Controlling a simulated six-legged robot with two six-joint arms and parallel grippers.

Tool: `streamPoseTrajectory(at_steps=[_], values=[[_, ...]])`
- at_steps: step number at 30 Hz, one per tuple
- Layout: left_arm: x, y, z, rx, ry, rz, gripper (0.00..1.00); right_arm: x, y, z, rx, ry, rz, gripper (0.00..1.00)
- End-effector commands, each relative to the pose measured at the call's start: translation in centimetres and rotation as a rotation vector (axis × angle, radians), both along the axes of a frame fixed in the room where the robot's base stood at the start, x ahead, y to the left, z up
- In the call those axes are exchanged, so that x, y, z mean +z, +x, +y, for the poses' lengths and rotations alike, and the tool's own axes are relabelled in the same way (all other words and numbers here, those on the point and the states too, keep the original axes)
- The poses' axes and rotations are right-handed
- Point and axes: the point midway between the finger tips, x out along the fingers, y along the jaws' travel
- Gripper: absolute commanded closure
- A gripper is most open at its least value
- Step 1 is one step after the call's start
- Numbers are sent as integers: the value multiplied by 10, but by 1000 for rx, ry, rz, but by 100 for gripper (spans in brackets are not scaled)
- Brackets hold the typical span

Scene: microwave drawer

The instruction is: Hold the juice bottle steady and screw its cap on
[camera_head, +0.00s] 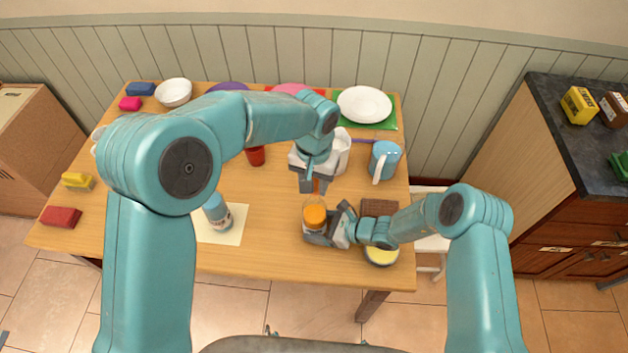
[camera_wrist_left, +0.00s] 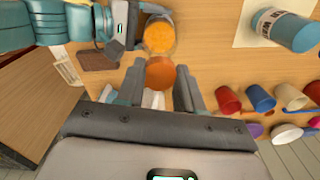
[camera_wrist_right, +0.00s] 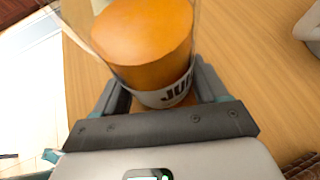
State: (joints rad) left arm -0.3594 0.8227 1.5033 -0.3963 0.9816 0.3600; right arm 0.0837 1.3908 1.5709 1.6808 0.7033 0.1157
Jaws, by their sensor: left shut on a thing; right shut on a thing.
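The juice bottle (camera_head: 315,216) is clear with orange juice inside and stands near the table's front right. My right gripper (camera_head: 318,236) is shut around its lower part. The right wrist view shows the bottle (camera_wrist_right: 148,45) and part of its label between the fingers. My left gripper (camera_head: 313,187) points down above and behind the bottle. In the left wrist view the orange cap (camera_wrist_left: 160,73) is between its fingertips, apart from the bottle (camera_wrist_left: 159,36). In the head view the cap is mostly hidden by the fingers.
A blue-white bottle (camera_head: 217,212) stands on a pale mat left of the juice bottle. A brown mat (camera_head: 379,207) and a yellow-topped bowl (camera_head: 381,254) are near my right arm.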

Motion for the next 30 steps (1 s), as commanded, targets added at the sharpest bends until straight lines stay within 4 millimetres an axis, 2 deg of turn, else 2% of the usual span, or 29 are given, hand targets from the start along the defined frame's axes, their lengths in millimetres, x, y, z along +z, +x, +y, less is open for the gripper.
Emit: streamPoseTrajectory(at_steps=[30], values=[[-14, 0, 0, 0, 0, 0, 91, 0, 0, 0, 0, -1, 1, 45]])
